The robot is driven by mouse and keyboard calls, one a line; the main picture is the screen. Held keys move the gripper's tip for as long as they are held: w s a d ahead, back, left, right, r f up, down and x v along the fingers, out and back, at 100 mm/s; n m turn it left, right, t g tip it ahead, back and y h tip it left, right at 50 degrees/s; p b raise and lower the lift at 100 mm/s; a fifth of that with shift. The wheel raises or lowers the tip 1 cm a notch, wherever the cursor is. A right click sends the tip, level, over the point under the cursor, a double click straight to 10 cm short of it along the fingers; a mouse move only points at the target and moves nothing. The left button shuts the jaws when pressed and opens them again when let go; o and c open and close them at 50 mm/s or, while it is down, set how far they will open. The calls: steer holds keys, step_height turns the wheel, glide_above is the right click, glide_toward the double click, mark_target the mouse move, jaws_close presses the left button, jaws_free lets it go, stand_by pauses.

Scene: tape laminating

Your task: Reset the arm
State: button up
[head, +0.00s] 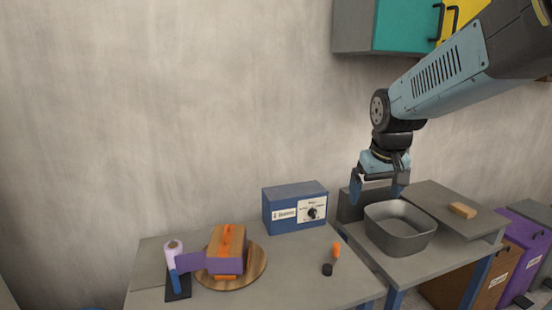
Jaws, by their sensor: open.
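My gripper (379,186) hangs at the end of my arm on the right side of the head view. It points down with its two blue fingers apart and nothing visible between them. It appears over or just behind the back rim of a grey basin (400,245); the exact depth is hard to tell. My arm comes in from the upper right and bends down at the elbow.
A wooden block with purple tape (224,265) sits on a round board (255,272), beside a tape dispenser (177,280). A blue box (294,207) with a dial stands behind. An orange item (336,250) and black knob (327,269) lie nearby. Cabinets (404,25) hang above.

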steer(key=s+r+m+t, duration=0.1)
steer(key=s+r+t, duration=0.1)
steer(key=s, duration=1.3)
steer(key=shift+d+r, duration=0.25)
steer(key=shift+r, duration=0.55)
steer(key=shift+s, duration=0.1)
steer(key=shift+c, duration=0.2)
stand_by(0.9)
